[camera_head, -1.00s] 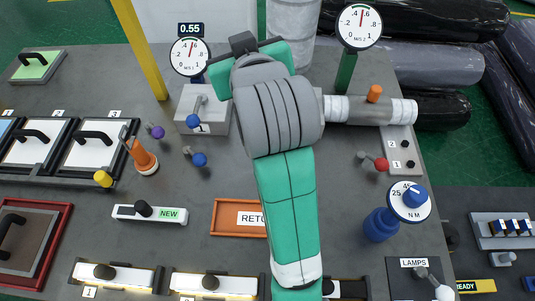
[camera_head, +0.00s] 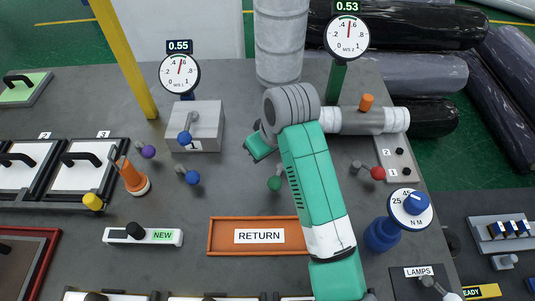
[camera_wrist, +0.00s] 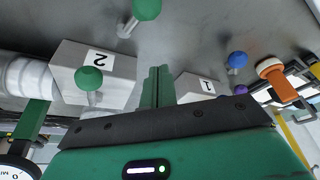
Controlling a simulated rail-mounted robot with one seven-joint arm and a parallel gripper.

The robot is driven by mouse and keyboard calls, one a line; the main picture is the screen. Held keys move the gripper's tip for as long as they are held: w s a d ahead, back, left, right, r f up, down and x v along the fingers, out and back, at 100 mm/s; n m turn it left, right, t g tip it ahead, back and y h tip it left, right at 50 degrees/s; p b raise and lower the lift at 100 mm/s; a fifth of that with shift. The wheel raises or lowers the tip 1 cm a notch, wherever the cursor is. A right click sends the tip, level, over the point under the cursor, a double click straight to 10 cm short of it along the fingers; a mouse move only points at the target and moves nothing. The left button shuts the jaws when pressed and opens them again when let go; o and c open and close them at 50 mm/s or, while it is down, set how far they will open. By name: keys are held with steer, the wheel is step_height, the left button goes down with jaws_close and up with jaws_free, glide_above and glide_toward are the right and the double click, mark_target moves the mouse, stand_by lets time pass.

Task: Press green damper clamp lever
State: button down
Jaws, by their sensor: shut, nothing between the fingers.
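Two green-knobbed levers show in the wrist view. One green lever (camera_wrist: 147,8) stands on the table at the top edge; I take it for the one in the head view (camera_head: 274,184), left of my forearm. The other green lever (camera_wrist: 88,78) is at the grey block marked 2 (camera_wrist: 118,77). I cannot tell which is the clamp lever. My gripper (camera_wrist: 158,72) is shut and empty, its fingers between block 2 and the block marked 1 (camera_wrist: 195,87). The fingers appear clear of both green knobs.
Blue (camera_head: 192,177) and purple (camera_head: 148,152) levers stand left; a blue-knobbed lever (camera_head: 184,138) is on block 1. A red-knobbed lever (camera_head: 377,173) is right of my arm. A pipe with an orange knob (camera_head: 366,102) lies behind. The orange RETURN tray (camera_head: 210,237) is in front.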

mark_target(276, 177)
steer(key=p+x, duration=0.1)
steer(key=x, duration=0.6)
steer(key=shift+a+f, duration=0.1)
steer(key=shift+f, duration=0.1)
steer(key=shift+s+d+p, duration=0.65)
steer(key=shift+s+d, duration=0.3)
steer(key=shift+s, duration=0.15)
steer(key=shift+s+d+f, duration=0.1)
steer(key=shift+s+d, duration=0.2)
steer(key=shift+s, duration=0.15)
